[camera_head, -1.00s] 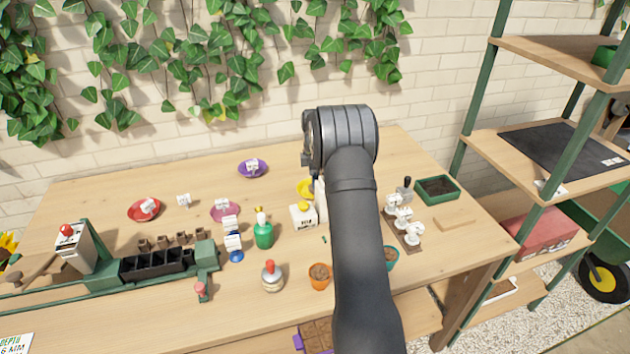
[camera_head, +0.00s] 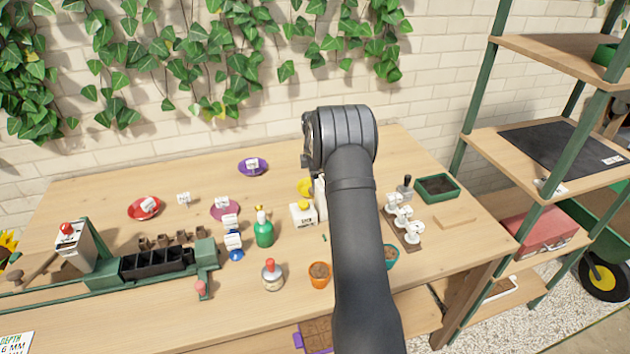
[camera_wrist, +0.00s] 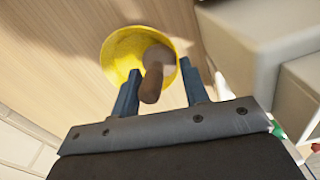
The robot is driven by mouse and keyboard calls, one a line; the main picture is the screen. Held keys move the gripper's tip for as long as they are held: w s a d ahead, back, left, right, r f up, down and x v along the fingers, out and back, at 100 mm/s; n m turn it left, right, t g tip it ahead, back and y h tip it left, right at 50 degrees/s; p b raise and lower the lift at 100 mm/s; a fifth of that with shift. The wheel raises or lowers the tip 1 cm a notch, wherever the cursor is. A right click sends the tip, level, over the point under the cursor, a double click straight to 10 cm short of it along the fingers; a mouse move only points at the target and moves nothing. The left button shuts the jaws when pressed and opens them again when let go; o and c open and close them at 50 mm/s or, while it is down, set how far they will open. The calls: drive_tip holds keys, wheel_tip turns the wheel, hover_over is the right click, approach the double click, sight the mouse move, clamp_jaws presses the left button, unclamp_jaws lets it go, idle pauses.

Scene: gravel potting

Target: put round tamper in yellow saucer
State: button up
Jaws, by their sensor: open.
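The yellow saucer (camera_wrist: 122,52) lies on the wooden table. In the head view the yellow saucer (camera_head: 303,187) shows only in part, beside my arm. The round tamper (camera_wrist: 153,82), seen as a brown handle in the wrist view, is over the saucer's inside and looks tilted; its lower end is hard to make out. My gripper (camera_wrist: 160,84) is open, with one finger on each side of the handle and visible gaps. In the head view my arm hides the gripper and the tamper.
A purple saucer (camera_head: 253,168) lies at the back. A rack of white pieces (camera_head: 404,220) and a green tray (camera_head: 437,188) stand to the right.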

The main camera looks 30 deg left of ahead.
wheel_tip(320, 180, up, 13)
drive_tip(key=shift+f, duration=0.2)
idle(0.4)
drive_tip(key=shift+f, duration=4.8)
drive_tip(key=shift+f, duration=0.1)
drive_tip(key=shift+f, duration=1.25)
wheel_tip(320, 180, up, 15)
drive_tip(key=s+d+f, duration=0.2)
drive_tip(key=s+d, duration=1.6)
drive_tip(key=s, duration=0.2)
drive_tip(key=shift+s, duration=0.4)
